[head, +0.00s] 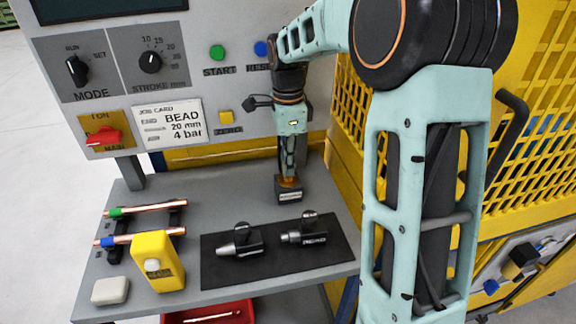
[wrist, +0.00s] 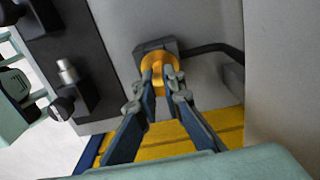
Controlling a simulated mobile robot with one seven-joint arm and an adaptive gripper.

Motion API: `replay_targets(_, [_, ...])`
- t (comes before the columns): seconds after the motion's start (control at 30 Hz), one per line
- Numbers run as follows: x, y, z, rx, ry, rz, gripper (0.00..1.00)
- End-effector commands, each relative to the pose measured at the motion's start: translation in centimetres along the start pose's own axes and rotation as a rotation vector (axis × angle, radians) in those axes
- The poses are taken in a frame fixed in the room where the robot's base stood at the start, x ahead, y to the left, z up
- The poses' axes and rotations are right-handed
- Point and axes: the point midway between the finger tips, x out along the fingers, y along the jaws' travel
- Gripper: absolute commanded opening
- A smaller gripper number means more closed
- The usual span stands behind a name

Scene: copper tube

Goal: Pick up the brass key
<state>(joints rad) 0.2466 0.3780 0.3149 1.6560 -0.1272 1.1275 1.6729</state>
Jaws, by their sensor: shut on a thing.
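The brass key (wrist: 158,60) is gold-coloured and sits at a small dark block (head: 290,196) on the grey bench. In the head view a little of the key (head: 289,182) shows just above the block. My gripper (head: 289,176) reaches down over it from above. In the wrist view my gripper (wrist: 161,84) has its two fingers closed on the key, one on each side. The key is still at the block; I cannot tell whether it is fully seated. The fingers hide part of it.
A black mat (head: 220,272) with two dark tools lies in front. The control panel (head: 225,40) stands behind, yellow mesh (head: 350,110) to the right.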

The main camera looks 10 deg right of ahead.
Motion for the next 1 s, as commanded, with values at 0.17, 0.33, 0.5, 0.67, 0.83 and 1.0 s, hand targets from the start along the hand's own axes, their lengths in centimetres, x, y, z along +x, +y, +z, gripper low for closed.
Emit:
replay_targets(0.17, [-2.4, 0.0, 0.0, -0.001, 0.000, -0.001, 0.00])
replay_targets(0.33, [-5.0, 1.6, 0.8, -0.002, 0.001, -0.004, 0.00])
replay_targets(0.5, [-8.3, 4.0, 2.0, -0.002, 0.001, -0.003, 0.00])
replay_targets(0.67, [-9.5, 6.7, 3.3, -0.002, 0.000, -0.003, 0.00])
replay_targets(0.83, [-10.7, 9.2, 4.6, -0.001, 0.000, -0.003, 0.00])
replay_targets(1.0, [-11.6, 11.1, 5.5, -0.002, 0.000, -0.001, 0.00])
